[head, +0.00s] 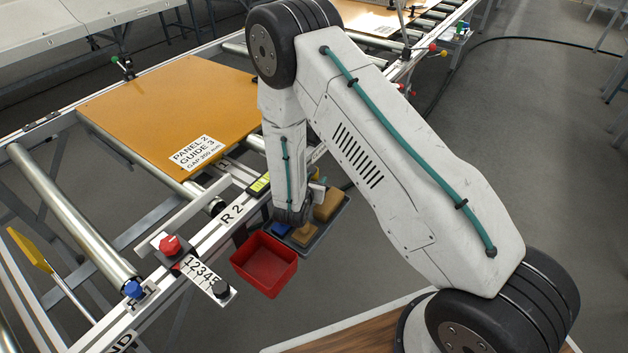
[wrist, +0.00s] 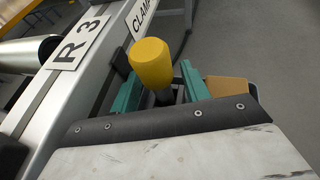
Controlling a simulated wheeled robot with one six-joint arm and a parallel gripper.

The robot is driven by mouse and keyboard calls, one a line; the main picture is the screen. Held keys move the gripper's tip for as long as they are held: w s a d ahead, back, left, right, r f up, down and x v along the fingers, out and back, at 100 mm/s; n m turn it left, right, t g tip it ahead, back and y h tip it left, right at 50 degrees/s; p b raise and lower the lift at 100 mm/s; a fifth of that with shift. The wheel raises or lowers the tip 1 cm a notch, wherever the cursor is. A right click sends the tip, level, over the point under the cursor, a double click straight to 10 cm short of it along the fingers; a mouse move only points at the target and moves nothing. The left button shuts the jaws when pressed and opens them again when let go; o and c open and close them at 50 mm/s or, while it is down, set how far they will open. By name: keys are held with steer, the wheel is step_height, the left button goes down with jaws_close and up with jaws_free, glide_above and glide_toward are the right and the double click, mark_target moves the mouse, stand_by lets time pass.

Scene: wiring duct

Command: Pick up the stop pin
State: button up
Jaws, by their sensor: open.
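A pin with a thick yellow head (wrist: 152,64) and a dark shaft, which looks like the stop pin, stands between the two teal fingers of my gripper (wrist: 160,90) in the wrist view. The fingers are apart, one on each side of the shaft, and I see no firm hold. The shaft's lower end is hidden behind my wrist cover.
A rail with an R 3 label (wrist: 78,47) runs beside the pin. In the head view, a red bin (head: 265,268) and a dark tray (head: 330,232) with blocks sit by the rail. A red knob (head: 170,245) and an orange panel (head: 165,105) are to the left.

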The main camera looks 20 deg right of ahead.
steer(key=shift+w+d+f, duration=0.1)
steer(key=shift+w, duration=0.1)
jaws_close()
